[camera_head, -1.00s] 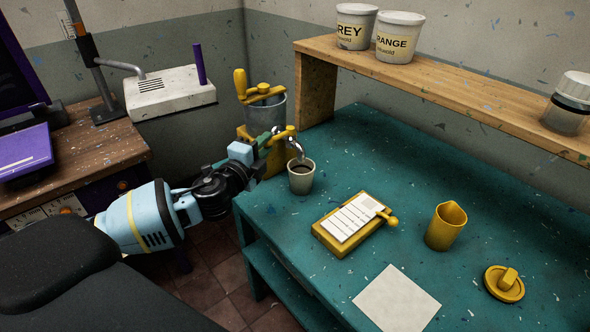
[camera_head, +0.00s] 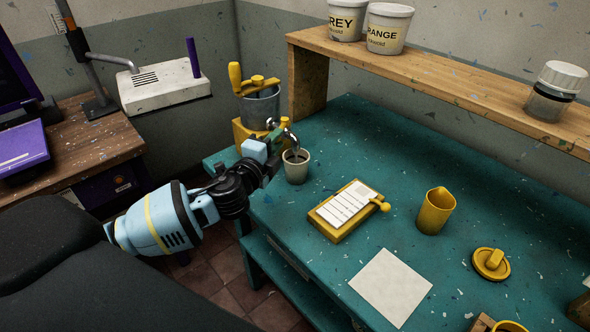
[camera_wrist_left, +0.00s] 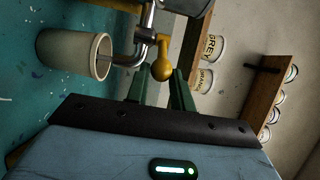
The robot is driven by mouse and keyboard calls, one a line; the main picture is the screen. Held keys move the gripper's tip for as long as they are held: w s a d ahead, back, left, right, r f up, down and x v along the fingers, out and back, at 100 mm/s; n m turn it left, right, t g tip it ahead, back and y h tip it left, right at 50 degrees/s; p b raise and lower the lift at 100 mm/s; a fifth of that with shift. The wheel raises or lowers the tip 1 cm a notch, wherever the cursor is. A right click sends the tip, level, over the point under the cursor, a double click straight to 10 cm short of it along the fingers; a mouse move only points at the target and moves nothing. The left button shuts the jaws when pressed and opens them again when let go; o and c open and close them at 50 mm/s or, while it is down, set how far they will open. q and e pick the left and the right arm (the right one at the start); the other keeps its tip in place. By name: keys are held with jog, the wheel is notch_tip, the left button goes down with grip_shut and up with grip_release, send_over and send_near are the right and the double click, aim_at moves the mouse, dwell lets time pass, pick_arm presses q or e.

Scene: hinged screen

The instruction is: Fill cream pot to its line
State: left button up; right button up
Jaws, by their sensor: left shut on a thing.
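The cream pot (camera_head: 296,169) is a small cream-coloured cup standing upright on the teal bench under a bent metal spout (camera_head: 289,138). Its inside looks dark; the level and any line cannot be made out. In the left wrist view the pot (camera_wrist_left: 70,52) lies sideways in the picture, with its mouth by the spout (camera_wrist_left: 143,42). My left gripper (camera_head: 273,148) is beside the spout, shut on the yellow tap lever (camera_wrist_left: 162,68), whose round knob shows between the fingers (camera_wrist_left: 160,88). Whether liquid is flowing is unclear. My right gripper is out of view.
A metal tank (camera_head: 260,106) with a yellow crank stands behind the tap. A wooden shelf (camera_head: 450,85) runs above.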

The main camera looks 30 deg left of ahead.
pick_arm(q)
jog(key=shift+w+d+f, duration=0.1)
jog(key=shift+w+d, duration=0.1)
jog(key=shift+d, duration=0.8)
jog(key=shift+w+d, duration=0.15)
jog(key=shift+d, duration=0.05)
jog(key=shift+a, duration=0.3)
dwell(4.4)
jog(key=shift+s+a+p, duration=0.15)
jog(key=shift+a+p, duration=0.05)
jog(key=shift+a, duration=0.6)
jog(key=shift+s+a+p, duration=0.15)
jog(key=shift+a, duration=0.7)
